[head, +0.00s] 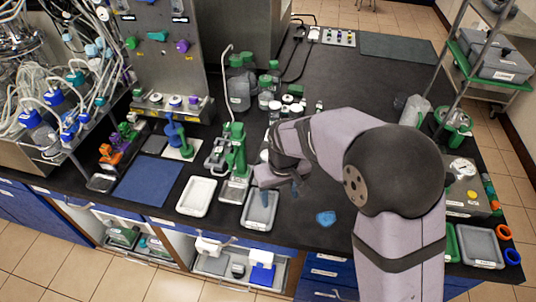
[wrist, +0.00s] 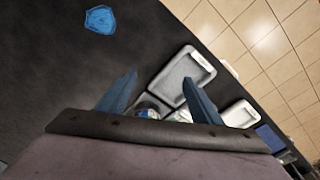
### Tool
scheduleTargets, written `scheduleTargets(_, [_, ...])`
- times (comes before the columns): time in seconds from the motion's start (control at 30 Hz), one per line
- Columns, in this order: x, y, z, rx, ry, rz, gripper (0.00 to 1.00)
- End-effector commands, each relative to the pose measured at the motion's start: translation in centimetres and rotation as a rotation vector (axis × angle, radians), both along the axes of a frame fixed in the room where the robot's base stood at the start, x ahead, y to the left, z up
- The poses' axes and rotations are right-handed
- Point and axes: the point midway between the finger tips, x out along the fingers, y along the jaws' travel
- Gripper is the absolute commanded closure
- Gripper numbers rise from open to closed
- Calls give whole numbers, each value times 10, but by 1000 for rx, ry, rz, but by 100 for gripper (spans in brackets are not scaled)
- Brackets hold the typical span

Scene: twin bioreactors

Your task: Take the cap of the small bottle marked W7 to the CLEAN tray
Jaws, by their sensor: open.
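My gripper (head: 280,192) is open and empty, held above the bench beside the grey tray in the head view. Its two blue fingers stand apart in the wrist view (wrist: 160,95). A round, bottle-like thing (wrist: 149,108) shows partly between them, its marking unreadable. The grey tray (head: 260,209) lies flat near the front edge and also shows in the wrist view (wrist: 182,76). A white tray (head: 196,197) lies to its left. I cannot read CLEAN on either tray. Several small bottles (head: 275,103) stand behind my arm; I cannot tell which is W7 or see its cap.
A green stand (head: 236,150) rises just behind the trays. A crumpled blue cloth (head: 326,218) lies on the bare bench to the right of the grey tray. A blue mat (head: 150,182) lies at left. The bench's back right is mostly clear.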

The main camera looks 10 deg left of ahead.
Motion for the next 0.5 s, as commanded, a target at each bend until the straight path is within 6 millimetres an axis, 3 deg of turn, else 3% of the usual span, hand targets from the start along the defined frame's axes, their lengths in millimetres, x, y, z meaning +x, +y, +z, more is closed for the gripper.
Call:
scheduleTargets(0.03, [24, 13, 12, 25, -48, -9, 41])
scheduleTargets(0.1, [52, 28, 32, 60, -112, -26, 41])
scheduleTargets(0.23, [90, 48, 73, 123, -212, -59, 41])
scheduleTargets(0.3, [102, 54, 87, 145, -247, -83, 41])
scheduleTargets(0.5, [102, 52, 86, 157, -240, -151, 41])
